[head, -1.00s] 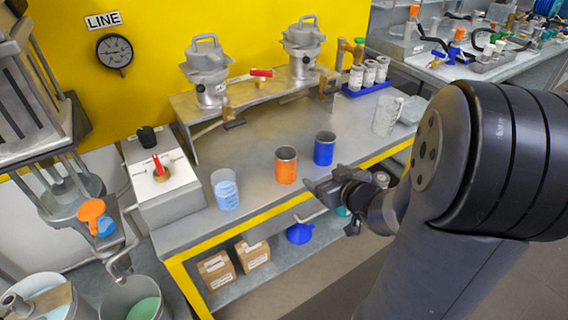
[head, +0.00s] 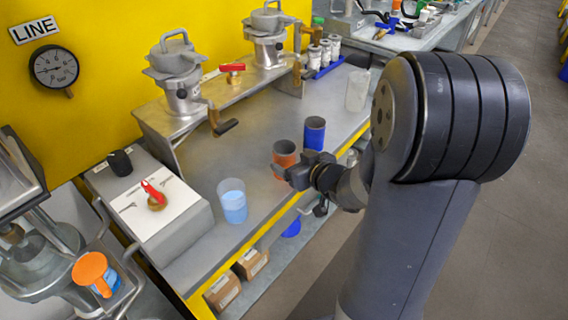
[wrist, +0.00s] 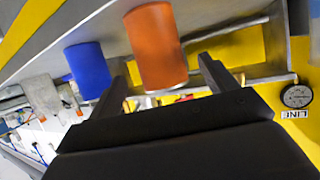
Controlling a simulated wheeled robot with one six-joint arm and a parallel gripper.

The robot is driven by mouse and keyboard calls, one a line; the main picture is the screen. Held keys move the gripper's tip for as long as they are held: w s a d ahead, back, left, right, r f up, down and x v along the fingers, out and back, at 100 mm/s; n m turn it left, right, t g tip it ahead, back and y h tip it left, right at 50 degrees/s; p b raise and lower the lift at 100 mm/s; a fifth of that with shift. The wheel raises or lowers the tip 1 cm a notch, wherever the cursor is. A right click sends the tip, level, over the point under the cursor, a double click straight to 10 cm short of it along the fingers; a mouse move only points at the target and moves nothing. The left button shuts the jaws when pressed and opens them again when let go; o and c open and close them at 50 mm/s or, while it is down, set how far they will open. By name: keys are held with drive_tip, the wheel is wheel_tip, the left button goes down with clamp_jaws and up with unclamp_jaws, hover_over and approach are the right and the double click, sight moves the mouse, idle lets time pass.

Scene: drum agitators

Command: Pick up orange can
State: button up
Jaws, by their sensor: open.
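The orange can (head: 284,153) stands upright on the grey workbench (head: 190,235), partly hidden by my gripper in the head view. My gripper (head: 283,172) is at the near side of the can and is open and empty. In the wrist view the orange can (wrist: 155,48) appears ahead of and between the two spread fingers of my gripper (wrist: 165,82). I cannot tell whether a finger touches it. The blue can (head: 314,132) stands close behind and right of the orange can; it also shows left of the left finger in the wrist view (wrist: 88,70).
A clear cup with light blue liquid (head: 233,203) stands left of the orange can. A clear jar (head: 357,90) stands further right. Metal drum units (head: 178,75) with a raised shelf line the back. The bench between cup and shelf is bare.

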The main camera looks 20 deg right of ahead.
drive_tip(key=b+x, duration=0.1)
drive_tip(key=x, duration=0.4)
drive_tip(key=shift+a+f, duration=0.1)
drive_tip(key=shift+f, duration=0.05)
drive_tip(key=c, duration=1.1)
